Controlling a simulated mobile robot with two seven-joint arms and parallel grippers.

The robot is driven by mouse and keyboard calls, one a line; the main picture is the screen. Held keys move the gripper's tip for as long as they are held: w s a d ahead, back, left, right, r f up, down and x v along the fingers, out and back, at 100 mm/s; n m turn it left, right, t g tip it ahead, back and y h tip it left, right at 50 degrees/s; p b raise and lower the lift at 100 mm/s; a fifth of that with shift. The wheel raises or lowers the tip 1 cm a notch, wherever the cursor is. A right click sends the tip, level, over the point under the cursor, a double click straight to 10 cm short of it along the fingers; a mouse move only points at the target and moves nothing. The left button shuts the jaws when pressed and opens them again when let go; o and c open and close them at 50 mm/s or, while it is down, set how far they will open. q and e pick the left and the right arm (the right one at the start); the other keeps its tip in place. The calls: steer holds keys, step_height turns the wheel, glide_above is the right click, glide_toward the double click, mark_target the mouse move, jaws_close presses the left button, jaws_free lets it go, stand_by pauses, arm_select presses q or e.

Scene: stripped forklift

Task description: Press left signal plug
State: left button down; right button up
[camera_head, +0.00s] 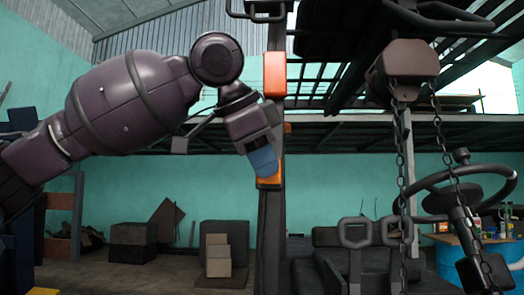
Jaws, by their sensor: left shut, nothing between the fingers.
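A dark forklift post (271,235) stands upright near the middle of the view. It carries an orange signal block (275,75) high up and a second, smaller orange piece (269,182) lower down. My left arm comes in from the left, and my left gripper (264,164) is shut with nothing in it. Its blue fingertips point down and lie in front of the post, just above the lower orange piece and partly covering it. I cannot tell whether they touch it. No separate plug can be made out. My right gripper is out of view.
At the right are a steering wheel (460,190), hanging chains (440,150) and a hoist block (404,65). A dark seat (325,250) with upright handles stands right of the post. Cardboard boxes (218,255) sit on the floor behind. Open space lies left of the post.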

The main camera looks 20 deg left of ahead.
arm_select(q)
steer(key=shift+w, duration=0.15)
steer(key=shift+w+a, duration=0.2)
steer(key=shift+w, duration=0.35)
steer(key=shift+w+a, duration=0.15)
steer(key=shift+w, duration=0.4)
steer(key=shift+s, duration=0.1)
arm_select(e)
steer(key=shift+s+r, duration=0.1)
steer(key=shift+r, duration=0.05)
